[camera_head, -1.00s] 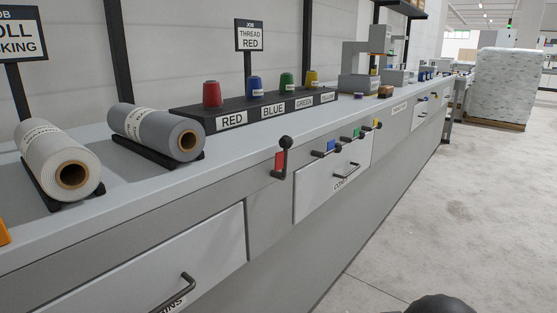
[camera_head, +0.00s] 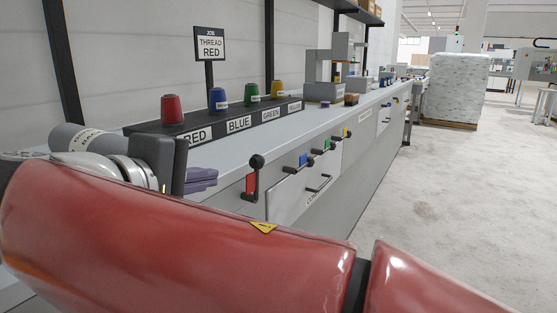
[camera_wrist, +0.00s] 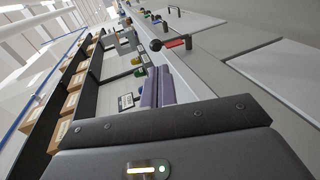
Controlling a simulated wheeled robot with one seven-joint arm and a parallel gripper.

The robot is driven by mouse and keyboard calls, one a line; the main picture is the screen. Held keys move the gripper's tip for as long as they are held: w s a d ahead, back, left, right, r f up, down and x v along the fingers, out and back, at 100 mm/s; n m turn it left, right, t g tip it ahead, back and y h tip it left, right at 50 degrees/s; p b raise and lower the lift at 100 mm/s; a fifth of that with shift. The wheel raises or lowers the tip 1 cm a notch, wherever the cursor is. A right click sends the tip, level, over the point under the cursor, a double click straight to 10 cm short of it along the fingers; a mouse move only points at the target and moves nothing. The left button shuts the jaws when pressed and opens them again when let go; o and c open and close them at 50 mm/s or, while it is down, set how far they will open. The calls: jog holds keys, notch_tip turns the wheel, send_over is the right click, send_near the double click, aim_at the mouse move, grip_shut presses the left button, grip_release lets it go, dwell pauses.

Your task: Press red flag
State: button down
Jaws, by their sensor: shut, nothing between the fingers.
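The red flag (camera_head: 250,183) is a small red plate on the front face of the counter. A black lever with a ball knob (camera_head: 256,162) stands upright beside it. In the wrist view the red flag (camera_wrist: 176,43) lies beyond my fingertips, with the ball knob (camera_wrist: 156,45) next to it. My gripper (camera_head: 212,178) has purple fingers, shut together and empty. It is left of the red flag in the head view, apart from it. The closed fingers also show in the wrist view (camera_wrist: 158,75).
Blue (camera_head: 303,160), green (camera_head: 326,145) and yellow (camera_head: 347,132) flags with levers sit farther along the counter front. A drawer handle (camera_head: 319,184) juts out below. Thread cones and a "THREAD RED" sign (camera_head: 210,44) stand on the counter. The floor at right is clear.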

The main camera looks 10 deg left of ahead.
aim_at(254, 162)
jog(key=shift+s+a+r, duration=0.25)
jog(key=shift+a+r, duration=0.25)
jog(key=shift+a, duration=0.1)
jog(key=shift+w, duration=0.1)
jog(key=x, duration=1.4)
jog(key=shift+r, duration=0.1)
jog(key=shift+r, duration=0.1)
